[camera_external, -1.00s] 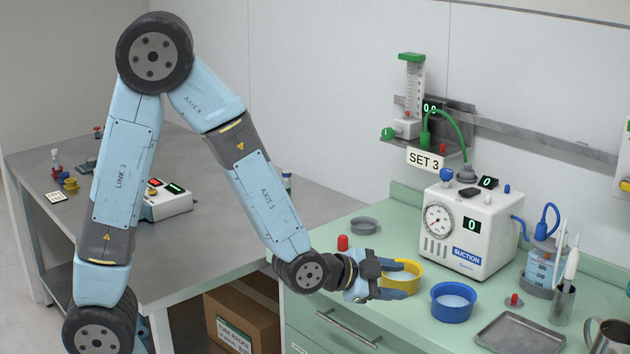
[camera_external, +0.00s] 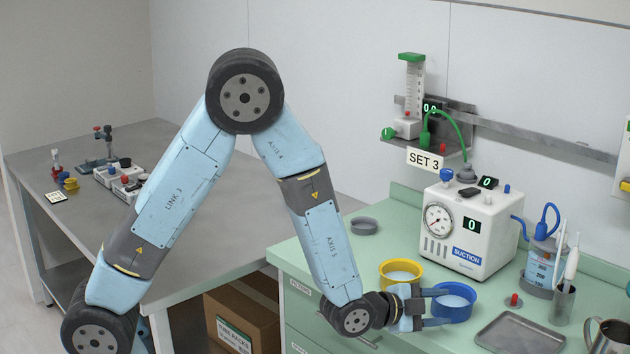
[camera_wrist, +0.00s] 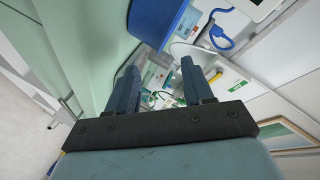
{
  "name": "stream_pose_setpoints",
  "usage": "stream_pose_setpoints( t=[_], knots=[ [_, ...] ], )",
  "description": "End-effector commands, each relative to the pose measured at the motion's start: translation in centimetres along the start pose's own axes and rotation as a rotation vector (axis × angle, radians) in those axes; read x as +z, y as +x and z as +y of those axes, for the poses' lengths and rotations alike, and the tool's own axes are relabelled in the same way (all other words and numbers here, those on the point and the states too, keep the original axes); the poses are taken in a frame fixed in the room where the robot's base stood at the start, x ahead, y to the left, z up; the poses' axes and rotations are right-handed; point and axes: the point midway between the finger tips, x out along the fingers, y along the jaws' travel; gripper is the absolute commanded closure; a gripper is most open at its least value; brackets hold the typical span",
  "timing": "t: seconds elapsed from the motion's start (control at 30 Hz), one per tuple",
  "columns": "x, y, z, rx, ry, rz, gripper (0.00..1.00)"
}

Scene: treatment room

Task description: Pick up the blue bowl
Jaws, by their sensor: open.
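The blue bowl (camera_external: 455,312) stands upright on the green counter, right of the yellow bowl. It has a pale inside. My gripper (camera_external: 440,307) is open and empty at the bowl's left side, its fingers pointing right; one finger shows by the rim and one lower, in front. In the wrist view the blue bowl (camera_wrist: 163,22) is cut off by the top edge, beyond the two spread fingertips (camera_wrist: 158,68). The frames do not show clearly whether the fingers touch the bowl.
The yellow bowl (camera_external: 400,268) stands close behind my gripper. The white suction unit (camera_external: 470,232) is behind the bowls. A metal tray (camera_external: 520,334) and a small red-knobbed piece (camera_external: 514,300) lie to the right. A grey dish (camera_external: 364,226) sits farther left.

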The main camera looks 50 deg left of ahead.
Motion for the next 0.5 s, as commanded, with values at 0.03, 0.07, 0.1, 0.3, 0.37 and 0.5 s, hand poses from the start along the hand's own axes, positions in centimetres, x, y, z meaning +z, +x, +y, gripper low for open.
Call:
stream_pose_setpoints(
  t=[0.03, 0.07, 0.1, 0.3, 0.37, 0.5],
  knots=[
    [0.0, 0.5, 0.0, 0.0, 0.0, 0.0, 0.49],
    [0.0, 0.6, 0.0, 0.0, 0.0, 0.0, 0.49],
    [0.1, 0.8, 0.0, 0.0, 0.0, 0.0, 0.49],
    [0.4, 2.1, 0.2, 0.0, 0.0, -0.001, 0.49],
    [0.7, 2.9, 0.4, 0.0, 0.0, -0.003, 0.49],
    [0.9, 4.7, 0.6, 0.0, -0.001, -0.001, 0.49]
  ],
)
